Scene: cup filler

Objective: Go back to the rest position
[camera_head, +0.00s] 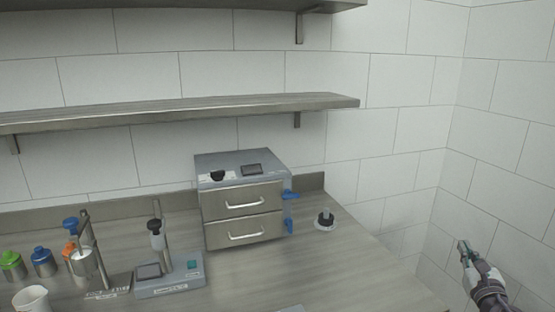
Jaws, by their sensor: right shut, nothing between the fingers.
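My right gripper (465,251) is at the lower right, just past the right edge of the counter (350,270) and apart from everything on it. It points up and away, and its fingers are shut with nothing held. My left gripper is out of view.
A grey two-drawer machine (243,200) stands on the counter with both drawers closed. Left of it are a filler device (168,280), a metal cup on a stand (85,266), bottles with green (10,262) and blue (42,260) caps and a white cup (32,299). Shelves (190,108) hang above.

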